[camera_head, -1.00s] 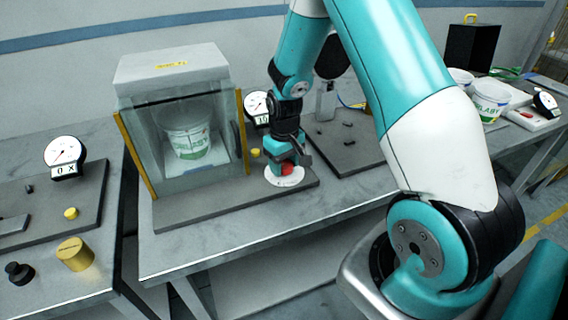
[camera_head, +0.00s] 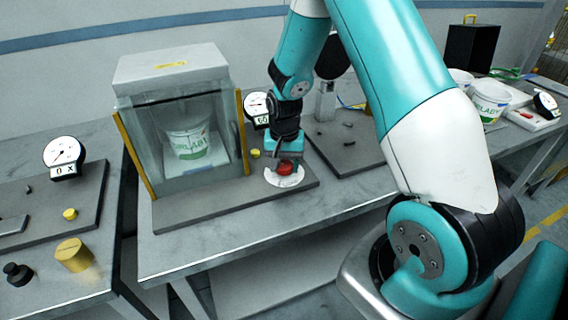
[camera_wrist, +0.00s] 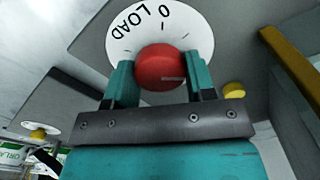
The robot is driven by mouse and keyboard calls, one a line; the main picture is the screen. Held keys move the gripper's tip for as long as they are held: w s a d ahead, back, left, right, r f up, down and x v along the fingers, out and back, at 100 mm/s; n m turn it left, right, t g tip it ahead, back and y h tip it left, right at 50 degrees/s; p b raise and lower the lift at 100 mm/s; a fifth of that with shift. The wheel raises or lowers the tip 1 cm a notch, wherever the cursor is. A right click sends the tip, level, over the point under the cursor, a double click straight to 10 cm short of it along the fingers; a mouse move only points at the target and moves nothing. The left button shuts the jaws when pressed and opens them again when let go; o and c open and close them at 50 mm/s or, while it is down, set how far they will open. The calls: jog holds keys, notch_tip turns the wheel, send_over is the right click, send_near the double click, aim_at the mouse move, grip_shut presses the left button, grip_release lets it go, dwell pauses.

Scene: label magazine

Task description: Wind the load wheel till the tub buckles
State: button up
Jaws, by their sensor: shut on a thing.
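The load wheel is a red knob (camera_head: 284,169) on a white dial plate (camera_head: 296,180) at the right of the test box on the middle bench. In the wrist view the red knob (camera_wrist: 160,67) sits between the fingers of my gripper (camera_wrist: 163,82), which is shut on it; the plate (camera_wrist: 190,25) reads "0 LOAD". In the head view my gripper (camera_head: 284,157) comes down on the knob from above. The white tub (camera_head: 189,140) with green print stands upright inside the clear-walled box (camera_head: 170,63). I cannot tell whether its wall is buckled.
A round gauge (camera_head: 257,105) with a small digital readout stands behind my gripper. A yellow button (camera_head: 255,153) sits beside the box; it also shows in the wrist view (camera_wrist: 234,90). Another gauge (camera_head: 64,153) and a brass weight (camera_head: 75,254) are on the left bench.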

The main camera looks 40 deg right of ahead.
aim_at(284, 164)
jog(key=shift+w+r, duration=0.1)
dwell(0.4)
jog(key=o, duration=0.9)
jog(key=shift+o, duration=0.2)
notch_tip(284, 164, up, 17)
jog(key=b, duration=0.1)
jog(key=shift+r+b, duration=0.2)
jog(key=shift+b, duration=0.2)
